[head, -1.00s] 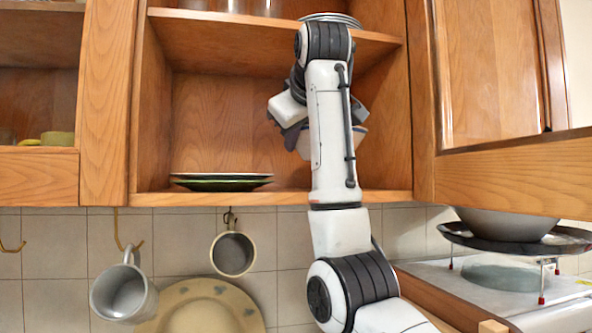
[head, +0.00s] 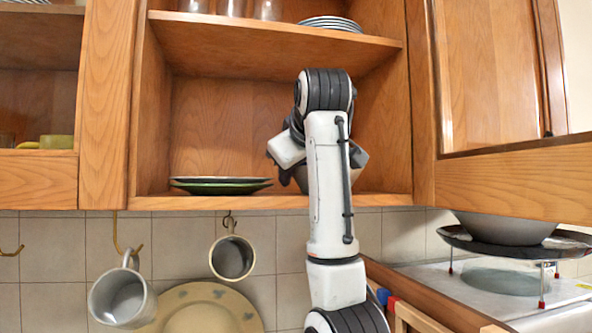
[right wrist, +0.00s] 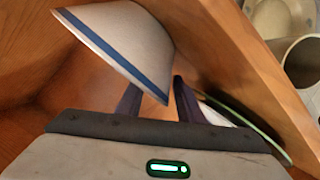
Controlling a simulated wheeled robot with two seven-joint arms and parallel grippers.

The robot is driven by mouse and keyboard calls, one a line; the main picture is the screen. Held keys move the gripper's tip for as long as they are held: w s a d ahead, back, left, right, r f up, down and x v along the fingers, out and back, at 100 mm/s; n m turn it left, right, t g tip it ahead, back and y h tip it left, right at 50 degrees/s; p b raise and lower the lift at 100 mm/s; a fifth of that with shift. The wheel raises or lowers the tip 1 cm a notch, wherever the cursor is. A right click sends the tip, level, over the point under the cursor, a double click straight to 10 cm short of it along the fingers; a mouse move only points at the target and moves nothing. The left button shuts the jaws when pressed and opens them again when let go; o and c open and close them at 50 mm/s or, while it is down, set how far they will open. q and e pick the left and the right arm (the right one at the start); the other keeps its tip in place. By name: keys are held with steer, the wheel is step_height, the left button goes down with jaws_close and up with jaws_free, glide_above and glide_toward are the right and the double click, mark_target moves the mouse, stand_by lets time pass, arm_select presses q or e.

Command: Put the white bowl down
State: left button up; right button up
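The white bowl (right wrist: 125,45) has a blue band at its rim. In the right wrist view its rim end lies between the fingers of my right gripper (right wrist: 158,98), one finger along the outer wall and the other partly hidden behind the bowl. My right gripper seems shut on the bowl's edge. My left gripper is in neither view.
Stacked plates (head: 221,185) lie left of the bowl on the same shelf. Glasses (head: 230,7) and more plates (head: 331,24) stand on the shelf above. The open cabinet door (head: 515,180) juts out at right. Mugs (head: 122,297) hang below.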

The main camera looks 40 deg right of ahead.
steer(key=shift+s+a+r, duration=0.15)
steer(key=shift+s+a, duration=0.05)
steer(key=shift+s, duration=0.05)
steer(key=b+v, duration=0.1)
steer(key=v, duration=0.1)
steer(key=b+v, duration=0.4)
steer(key=v, duration=0.1)
steer(key=shift+w+a+f, duration=0.1)
steer(key=shift+a+f, duration=0.1)
steer(key=shift+f, duration=0.1)
steer(key=v, duration=0.2)
steer(key=b+v, duration=0.1)
steer(key=v, duration=0.1)
steer(key=shift+s+d+r, duration=0.15)
steer(key=shift+s+r, duration=0.15)
